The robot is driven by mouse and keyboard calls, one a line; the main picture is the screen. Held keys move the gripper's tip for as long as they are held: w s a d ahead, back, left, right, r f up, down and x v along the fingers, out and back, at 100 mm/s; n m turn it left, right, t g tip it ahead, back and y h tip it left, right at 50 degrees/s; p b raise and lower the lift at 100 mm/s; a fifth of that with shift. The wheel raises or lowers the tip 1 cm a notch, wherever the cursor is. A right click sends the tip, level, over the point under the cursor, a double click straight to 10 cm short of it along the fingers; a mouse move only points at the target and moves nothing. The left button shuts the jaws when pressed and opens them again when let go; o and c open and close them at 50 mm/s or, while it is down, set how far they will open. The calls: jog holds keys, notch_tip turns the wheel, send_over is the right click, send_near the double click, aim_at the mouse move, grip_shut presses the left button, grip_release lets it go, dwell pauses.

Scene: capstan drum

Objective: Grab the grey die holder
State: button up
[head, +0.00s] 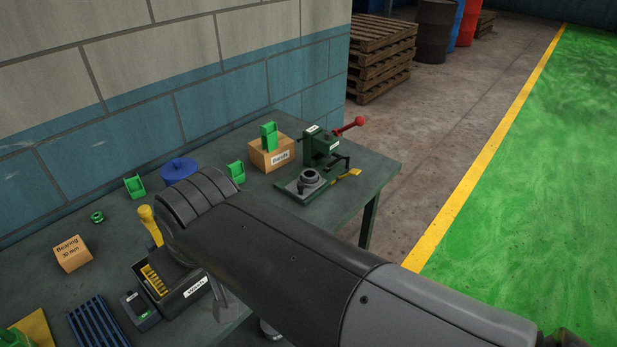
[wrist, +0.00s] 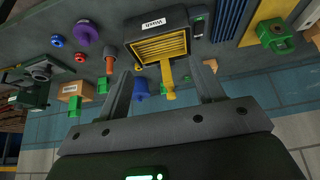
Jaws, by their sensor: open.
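A grey round part with a dark opening (head: 310,179), which looks like the grey die holder, sits on the base plate of a small green hand press (head: 322,146) with a red-knobbed lever. It also shows small at the left of the wrist view (wrist: 41,73). My gripper (wrist: 162,68) is open, its two fingers spread above the bench around the Wash box area. It is well apart from the grey part. In the head view my arm covers most of the gripper. A yellow brush handle (wrist: 167,80) shows between the fingers, apparently below them.
The dark Wash box (head: 195,287) stands on the bench under my arm. A labelled wooden block (head: 272,152) carrying a green piece stands left of the press. A yellow item (head: 347,174) lies beside the press's base. The bench's right edge is close to the press.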

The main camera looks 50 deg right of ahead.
dwell(0.4)
jog(key=shift+o, duration=1.1)
jog(key=w+d+r+g, duration=0.2)
jog(key=w+d+r, duration=0.2)
jog(key=w+d, duration=0.35)
jog(key=g, duration=0.5)
send_over(310, 176)
jog(key=w, duration=0.2)
notch_tip(310, 176, down, 13)
jog(key=f, duration=0.3)
jog(key=s+f, duration=0.1)
jog(key=f, duration=0.6)
jog(key=shift+s+f, duration=0.1)
jog(key=shift+s, duration=0.2)
